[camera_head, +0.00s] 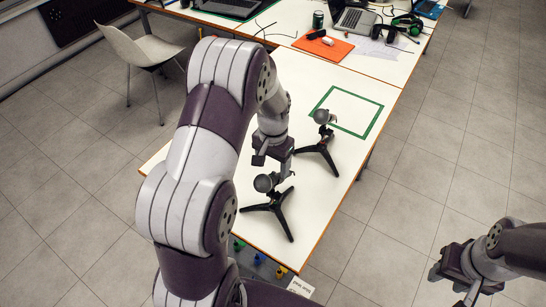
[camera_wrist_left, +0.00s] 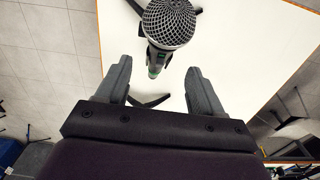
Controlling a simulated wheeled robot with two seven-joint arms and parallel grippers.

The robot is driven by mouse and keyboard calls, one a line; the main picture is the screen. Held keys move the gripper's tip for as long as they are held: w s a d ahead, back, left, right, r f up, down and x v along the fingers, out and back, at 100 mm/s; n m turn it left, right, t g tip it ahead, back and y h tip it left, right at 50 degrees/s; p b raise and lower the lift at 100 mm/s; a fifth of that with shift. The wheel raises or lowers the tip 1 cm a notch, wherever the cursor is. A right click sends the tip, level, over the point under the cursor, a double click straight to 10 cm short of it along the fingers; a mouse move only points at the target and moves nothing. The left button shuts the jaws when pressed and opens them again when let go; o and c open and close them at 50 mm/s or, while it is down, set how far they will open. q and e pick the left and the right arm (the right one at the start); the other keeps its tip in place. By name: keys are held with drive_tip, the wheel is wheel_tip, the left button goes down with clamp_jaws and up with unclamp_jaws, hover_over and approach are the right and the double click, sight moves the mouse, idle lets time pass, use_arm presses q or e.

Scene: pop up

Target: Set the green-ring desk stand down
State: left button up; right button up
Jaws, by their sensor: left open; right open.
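Two black tripod desk stands, each with a grey microphone, stand on the white table: a near one (camera_head: 267,207) and a far one (camera_head: 318,148). Ring colours are too small to read in the head view. The left wrist view shows a microphone with a green ring (camera_wrist_left: 153,69) close ahead, between the finger lines. My left gripper (camera_head: 272,162) is open and empty just above the near stand's microphone; it also shows in the left wrist view (camera_wrist_left: 160,78). My right gripper (camera_head: 462,286) is open, over the floor.
A green square outline (camera_head: 370,134) marks bare table (camera_head: 349,108) at the right; the far stand's microphone overlaps its left side in view. Coloured pieces (camera_head: 259,258) line the near edge.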

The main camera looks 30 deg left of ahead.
use_arm(q)
wheel_tip(320, 180, up, 6)
drive_tip(key=s+d+t, duration=0.1)
drive_tip(key=s+d, duration=0.7)
drive_tip(key=s, duration=0.5)
drive_tip(key=shift+s+r+n+b, duration=0.3)
drive_tip(key=shift+r+n+b, duration=0.05)
drive_tip(key=shift+n, duration=0.05)
